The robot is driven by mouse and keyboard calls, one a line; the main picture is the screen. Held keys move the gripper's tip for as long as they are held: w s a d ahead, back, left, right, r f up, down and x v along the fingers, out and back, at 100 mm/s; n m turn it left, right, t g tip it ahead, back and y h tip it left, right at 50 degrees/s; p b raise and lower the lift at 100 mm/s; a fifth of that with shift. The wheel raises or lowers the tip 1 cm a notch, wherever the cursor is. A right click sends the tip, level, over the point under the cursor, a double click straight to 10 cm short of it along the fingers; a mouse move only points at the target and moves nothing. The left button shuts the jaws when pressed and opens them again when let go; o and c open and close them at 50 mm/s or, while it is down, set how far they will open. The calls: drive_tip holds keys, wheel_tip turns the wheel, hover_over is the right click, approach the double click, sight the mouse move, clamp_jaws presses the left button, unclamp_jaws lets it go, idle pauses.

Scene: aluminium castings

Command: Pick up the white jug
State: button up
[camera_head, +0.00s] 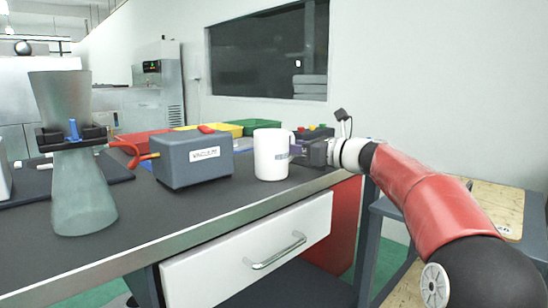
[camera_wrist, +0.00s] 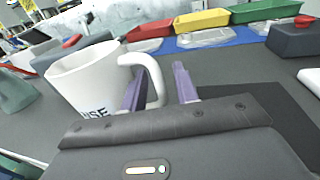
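The white jug (camera_head: 271,158) stands upright on the grey bench top, near its front right part. It also shows in the wrist view (camera_wrist: 90,85), with dark lettering low on its side and its handle towards my gripper. My gripper (camera_head: 296,150) is just right of the jug in the head view. In the wrist view its two purple fingers (camera_wrist: 160,88) are apart. The handle's outer bar lies between them in the picture, and the left finger overlaps the handle's opening. I cannot tell whether either finger touches the handle.
A grey box labelled VACUUM (camera_head: 193,160) stands left of the jug. A glass hourglass-shaped vessel in a clamp (camera_head: 82,200) stands farther left. Red, yellow (camera_wrist: 202,20) and green (camera_wrist: 265,10) trays lie behind. The bench in front of the jug is clear.

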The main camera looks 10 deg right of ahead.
clamp_jaws()
drive_tip(key=shift+r, duration=0.15)
idle(0.4)
